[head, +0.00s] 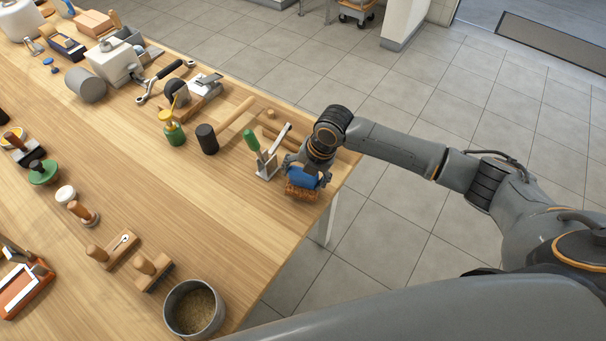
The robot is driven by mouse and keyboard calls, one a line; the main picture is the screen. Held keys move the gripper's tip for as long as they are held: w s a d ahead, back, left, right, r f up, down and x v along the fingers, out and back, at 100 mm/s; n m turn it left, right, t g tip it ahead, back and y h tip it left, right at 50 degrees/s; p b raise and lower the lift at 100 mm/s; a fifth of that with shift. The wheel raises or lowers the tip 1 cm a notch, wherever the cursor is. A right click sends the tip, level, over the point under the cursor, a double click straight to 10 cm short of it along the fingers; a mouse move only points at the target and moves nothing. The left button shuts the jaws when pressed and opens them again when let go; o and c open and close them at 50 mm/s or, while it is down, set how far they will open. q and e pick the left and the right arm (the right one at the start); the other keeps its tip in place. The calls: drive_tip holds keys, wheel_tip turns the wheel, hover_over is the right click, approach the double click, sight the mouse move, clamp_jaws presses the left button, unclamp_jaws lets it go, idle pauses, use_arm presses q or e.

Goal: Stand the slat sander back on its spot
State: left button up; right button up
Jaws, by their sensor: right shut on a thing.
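My right gripper (312,168) is at the near right corner of the wooden bench, pointing down. It is shut on a small block with a blue top and a rough orange-brown underside (303,189), which I take to be the slat sander. The block is roughly level. I cannot tell whether its underside touches the bench top or is just above it. The gripper and wrist hide part of the blue top. No marked spot for it is plain to see. My left gripper is not in view.
Beside the block on its left stands a metal holder with a green-handled tool (266,165). A metal pot (194,308) stands near the front edge. The bench between (240,215) is clear.

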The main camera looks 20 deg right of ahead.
drive_tip(key=shift+f+b, duration=0.55)
drive_tip(key=shift+f, duration=0.45)
drive_tip(key=o, duration=1.7)
drive_tip(key=p+v, duration=0.8)
drive_tip(key=shift+r, duration=0.1)
idle(0.4)
